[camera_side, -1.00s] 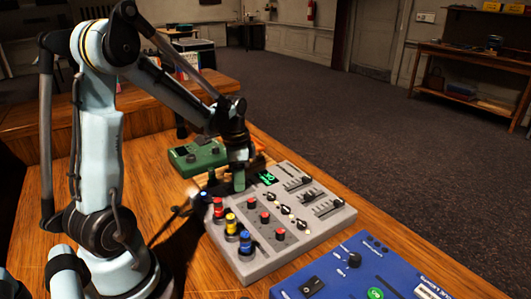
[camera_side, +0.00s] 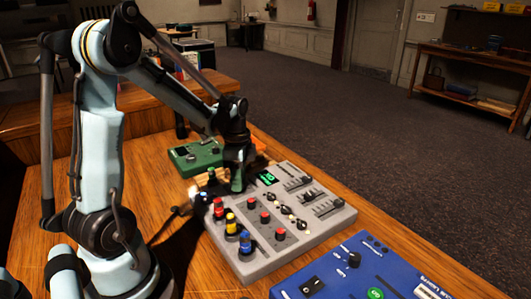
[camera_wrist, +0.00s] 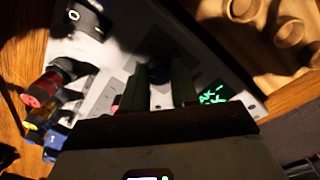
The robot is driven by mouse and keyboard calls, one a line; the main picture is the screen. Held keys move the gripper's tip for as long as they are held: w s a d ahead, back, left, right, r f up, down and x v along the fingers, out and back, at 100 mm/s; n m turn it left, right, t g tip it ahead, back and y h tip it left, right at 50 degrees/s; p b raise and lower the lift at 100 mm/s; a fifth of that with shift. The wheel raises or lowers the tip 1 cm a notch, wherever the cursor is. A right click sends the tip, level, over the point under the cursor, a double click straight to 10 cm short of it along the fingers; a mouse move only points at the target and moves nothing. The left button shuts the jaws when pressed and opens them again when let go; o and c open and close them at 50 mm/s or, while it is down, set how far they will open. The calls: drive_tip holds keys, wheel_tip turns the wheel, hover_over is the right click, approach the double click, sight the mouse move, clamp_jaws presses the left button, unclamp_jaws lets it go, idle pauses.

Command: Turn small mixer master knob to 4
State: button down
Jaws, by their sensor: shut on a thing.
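The small mixer is a grey panel (camera_side: 292,206) with knobs, sliders and a green-lit display (camera_side: 267,178). It also shows in the wrist view (camera_wrist: 110,65), with the lit display (camera_wrist: 213,96) right of my fingers. My gripper (camera_side: 237,187) points down at the mixer's far end, beside the display. In the wrist view its two dark green fingers (camera_wrist: 160,88) reach down to the panel and are shut on the master knob. The knob is mostly hidden by the fingers, so its pointer cannot be read. The display digits are too small to read surely.
Red (camera_side: 219,207), yellow (camera_side: 231,224) and blue (camera_side: 245,241) capped plugs stand upright along the mixer's near left edge. A green box (camera_side: 197,155) lies behind the mixer. A blue device (camera_side: 350,272) lies in front at right.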

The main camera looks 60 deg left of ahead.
drive_tip(key=c, duration=0.9)
unclamp_jaws()
drive_tip(key=shift+o, duration=0.2)
wheel_tip(320, 180, up, 12)
drive_tip(key=shift+w+a, duration=0.2)
drive_tip(key=shift+d, duration=0.1)
drive_tip(key=s+d+f+n+t, duration=0.1)
drive_tip(key=d+n+t, duration=0.2)
drive_tip(key=d, duration=0.5)
drive_tip(key=s+d+f+n+t, duration=0.1)
drive_tip(key=d+n+t, duration=0.3)
drive_tip(key=d, duration=0.4)
drive_tip(key=shift+s+d+f+n+t, duration=0.3)
drive_tip(key=shift+s+n, duration=0.2)
drive_tip(key=shift+n, duration=0.1)
